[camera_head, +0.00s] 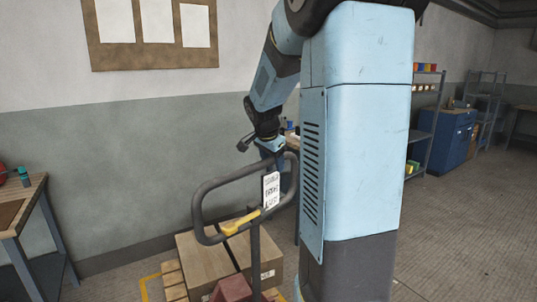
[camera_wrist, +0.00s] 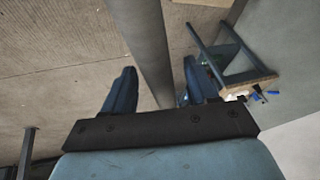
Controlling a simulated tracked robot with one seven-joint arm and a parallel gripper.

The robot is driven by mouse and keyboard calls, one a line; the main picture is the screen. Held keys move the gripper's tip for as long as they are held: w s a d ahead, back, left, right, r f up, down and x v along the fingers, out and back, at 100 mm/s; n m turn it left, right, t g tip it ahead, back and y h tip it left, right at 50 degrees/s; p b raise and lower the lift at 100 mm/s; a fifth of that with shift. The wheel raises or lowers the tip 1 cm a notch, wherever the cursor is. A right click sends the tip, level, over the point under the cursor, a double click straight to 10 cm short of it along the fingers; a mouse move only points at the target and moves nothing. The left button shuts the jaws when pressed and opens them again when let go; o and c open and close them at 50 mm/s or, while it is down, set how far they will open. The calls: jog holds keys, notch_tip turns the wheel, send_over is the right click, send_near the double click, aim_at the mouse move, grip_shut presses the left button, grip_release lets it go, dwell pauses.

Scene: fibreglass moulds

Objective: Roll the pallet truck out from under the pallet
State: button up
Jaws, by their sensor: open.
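The pallet truck's dark grey loop handle (camera_head: 197,208) stands upright in the head view, with a white label and a yellow lever (camera_head: 241,222). Its red body (camera_head: 232,290) shows at the bottom edge. Behind it a wooden pallet (camera_head: 173,281) carries cardboard boxes (camera_head: 198,262); the forks are hidden. My gripper (camera_head: 276,158) points down at the top right of the handle. In the wrist view the gripper (camera_wrist: 159,66) is open, and a grey tube, the handle bar (camera_wrist: 148,45), runs between its two fingers. I cannot tell whether either finger touches it.
A wooden-topped bench (camera_head: 22,205) stands at the left. Yellow floor marking (camera_head: 148,284) shows beside the pallet. A blue cabinet (camera_head: 446,138) and shelves stand at the far right, with open floor (camera_head: 465,230) before them. My column blocks the middle view.

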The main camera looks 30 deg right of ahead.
jog(key=shift+w+d+f, duration=0.1)
jog(key=shift+f, duration=0.2)
grip_shut()
dwell(0.5)
dwell(0.9)
